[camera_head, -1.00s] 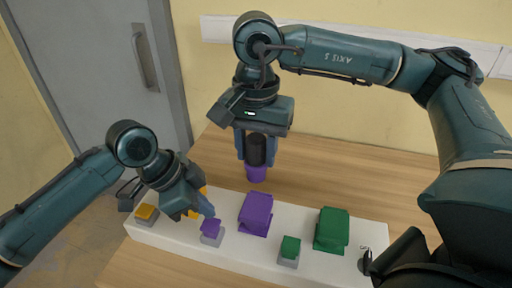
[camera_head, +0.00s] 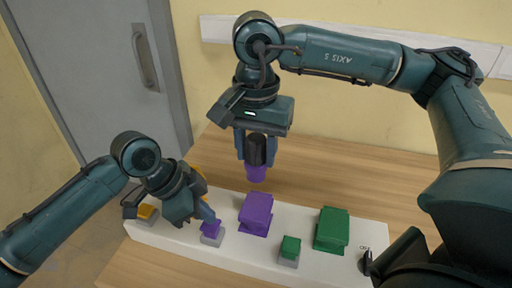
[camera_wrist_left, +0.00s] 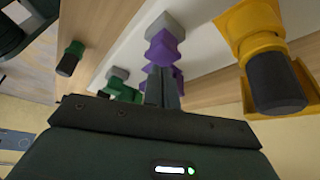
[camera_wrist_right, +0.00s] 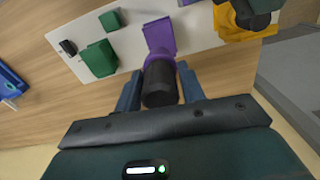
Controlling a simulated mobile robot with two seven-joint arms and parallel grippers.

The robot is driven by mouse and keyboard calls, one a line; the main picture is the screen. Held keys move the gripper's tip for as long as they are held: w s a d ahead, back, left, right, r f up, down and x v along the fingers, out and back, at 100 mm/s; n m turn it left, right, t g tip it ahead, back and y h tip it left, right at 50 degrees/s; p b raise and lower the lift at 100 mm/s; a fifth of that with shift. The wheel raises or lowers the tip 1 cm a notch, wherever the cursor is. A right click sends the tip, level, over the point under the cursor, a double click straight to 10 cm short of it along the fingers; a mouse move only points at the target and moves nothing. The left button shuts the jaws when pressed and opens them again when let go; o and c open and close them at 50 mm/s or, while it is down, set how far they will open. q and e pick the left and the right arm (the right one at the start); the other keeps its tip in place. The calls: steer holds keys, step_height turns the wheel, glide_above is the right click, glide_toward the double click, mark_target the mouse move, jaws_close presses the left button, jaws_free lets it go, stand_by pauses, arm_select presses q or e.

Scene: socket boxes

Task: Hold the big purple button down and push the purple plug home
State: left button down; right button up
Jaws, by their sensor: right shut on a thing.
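The purple button (camera_head: 211,228) sits on a grey base on the white board. My left gripper (camera_head: 212,217) is shut and empty, its fingertips at the top of the button; I cannot tell whether they touch it. In the left wrist view the shut fingers (camera_wrist_left: 161,88) point toward the purple button (camera_wrist_left: 163,48). My right gripper (camera_head: 256,160) is shut on the black grip of the purple plug (camera_head: 257,173) and holds it upright. The purple socket box (camera_head: 255,213) is below the plug. In the right wrist view the plug's black grip (camera_wrist_right: 160,84) hides part of the box.
A green socket box (camera_head: 331,229) and green button (camera_head: 290,248) stand to the right on the white board (camera_head: 180,241). A yellow button (camera_head: 147,212) is at the left end. A yellow socket (camera_wrist_left: 250,22) holds a black-gripped plug.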

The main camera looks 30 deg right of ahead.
arm_select(q)
steer(key=shift+f, duration=1.8)
steer(key=shift+s+a+f, duration=0.1)
arm_select(e)
glide_above(256, 209)
steer(key=shift+f, duration=4.95)
steer(key=shift+f, duration=1.55)
steer(key=o, duration=1.5)
steer(key=shift+o, duration=0.2)
